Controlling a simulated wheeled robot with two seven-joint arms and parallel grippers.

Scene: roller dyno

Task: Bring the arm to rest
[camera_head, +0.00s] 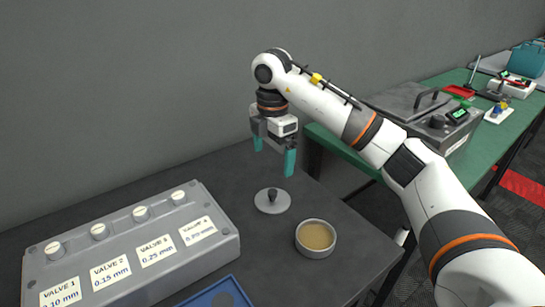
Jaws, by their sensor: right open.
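My right arm (415,165) comes in from the lower right and reaches over the dark table. Its gripper (273,157) points down with its two green-tipped fingers apart and nothing between them. It hangs above a round grey lid with a dark knob (272,201), clear of it. My left gripper is not in this view.
A round bowl with tan contents (315,237) stands right of the lid. A grey valve block (130,250) with labelled knobs fills the left, with a blue tray (215,295) in front. A green bench (345,148) at the right carries a grey machine (425,110) and small items.

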